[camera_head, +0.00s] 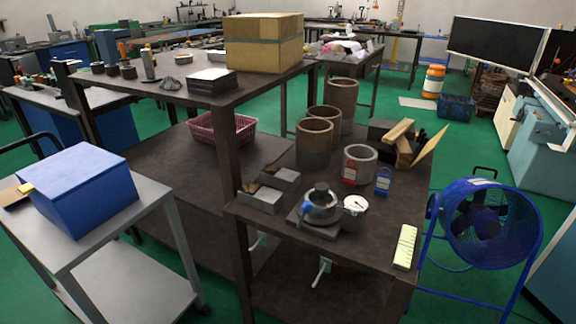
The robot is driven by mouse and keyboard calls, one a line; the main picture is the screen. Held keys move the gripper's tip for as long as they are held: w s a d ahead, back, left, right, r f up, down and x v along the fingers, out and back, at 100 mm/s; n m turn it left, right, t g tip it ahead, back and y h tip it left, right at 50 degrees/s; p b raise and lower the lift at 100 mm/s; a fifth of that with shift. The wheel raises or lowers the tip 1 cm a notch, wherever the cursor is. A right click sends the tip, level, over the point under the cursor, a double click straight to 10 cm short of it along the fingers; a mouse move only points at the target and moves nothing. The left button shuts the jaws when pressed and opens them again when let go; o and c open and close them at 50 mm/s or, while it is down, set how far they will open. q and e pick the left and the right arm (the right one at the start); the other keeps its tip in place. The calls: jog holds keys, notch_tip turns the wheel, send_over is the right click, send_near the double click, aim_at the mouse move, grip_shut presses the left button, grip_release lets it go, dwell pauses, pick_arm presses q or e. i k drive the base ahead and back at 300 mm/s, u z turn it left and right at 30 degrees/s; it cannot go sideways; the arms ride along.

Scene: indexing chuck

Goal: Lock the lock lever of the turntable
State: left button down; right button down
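The turntable (322,209) looks like a grey round metal device on a flat dark base, standing on the dark table's right-hand part. A dark rounded piece sits on its top. A small blue part (308,208) shows on its left side; I cannot tell if it is the lock lever. The lever's position is too small to make out. A round white dial-like piece (355,203) is close to its right side. Neither of my grippers is in view.
Grey blocks (262,199) lie left of the turntable. Brown cylinders (314,142), a grey ring (360,164), and red (349,174) and blue (383,181) tags stand behind it. A pale yellow strip (405,246) lies at the right edge. A blue fan (487,224) stands right of the table.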

aim_at(307, 206)
jog(key=k, duration=0.5)
jog(key=u, duration=1.05)
jog(key=i, duration=0.65)
jog(key=z, duration=0.95)
